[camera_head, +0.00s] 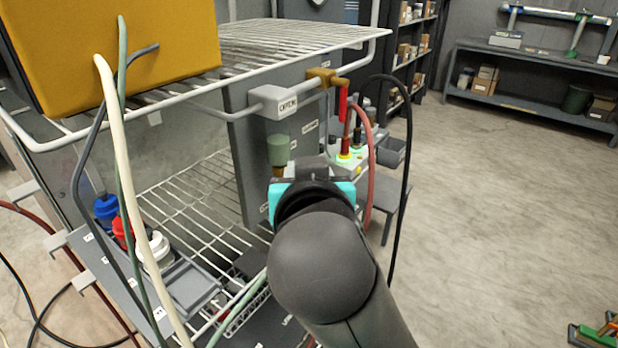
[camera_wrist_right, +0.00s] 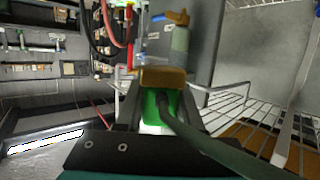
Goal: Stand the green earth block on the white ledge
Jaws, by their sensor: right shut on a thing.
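My right gripper (camera_wrist_right: 160,100) is shut on the green earth block (camera_wrist_right: 160,104), seen between the fingers in the right wrist view. A brass-brown end (camera_wrist_right: 163,77) shows at its far side, and a dark green cable (camera_wrist_right: 195,138) runs off it towards the lower right. In the head view my right gripper (camera_head: 312,172) is in front of the grey panel, mostly hidden behind my own wrist, and the block cannot be made out there. I cannot tell for sure which surface is the white ledge. My left gripper is not in view.
A white wire rack (camera_head: 290,38) carries a yellow box (camera_head: 120,45). A grey-green cup (camera_head: 278,150) is on the grey panel (camera_head: 243,135), near my right gripper. Red and black hoses hang just right. Blue, red and white caps stand at the lower left. Open floor (camera_head: 480,200) lies right.

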